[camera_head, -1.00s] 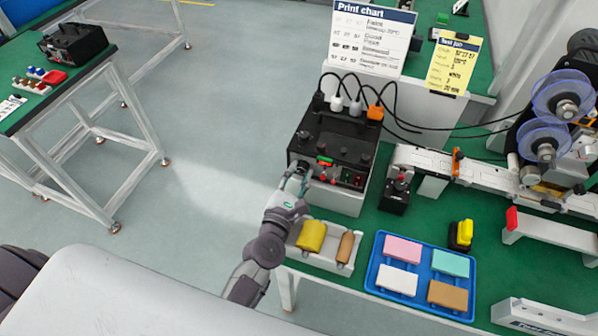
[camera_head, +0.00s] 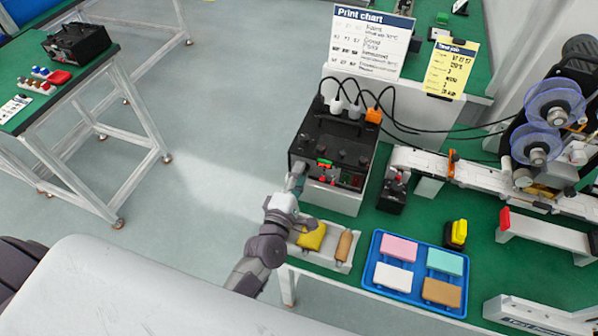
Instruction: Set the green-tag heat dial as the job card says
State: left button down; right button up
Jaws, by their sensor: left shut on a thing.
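My left gripper (camera_head: 296,177) is at the box's left front corner, shut on what seems to be a dial there. The gripper hides that dial, and I cannot make out its tag or setting. The yellow job card (camera_head: 450,68) stands at the back, with small print I cannot read surely. The white print chart (camera_head: 373,42) stands left of it. My right gripper is not in view.
A small black switch box (camera_head: 392,194) and a conveyor (camera_head: 430,166) stand to the right. Plugged cables rise behind the box.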

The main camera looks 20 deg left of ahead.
pick_arm(q)
jog(key=shift+m+p, duration=1.2)
jog(key=shift+m, duration=2.7)
jog(key=c, duration=0.9)
grip_release()
jog(key=shift+o, duration=0.2)
jog(key=shift+s, duration=0.1)
jog(key=s, duration=1.2)
jog(key=shift+a, duration=0.15)
jog(key=shift+w+m, duration=0.1)
jog(key=shift+m, duration=0.2)
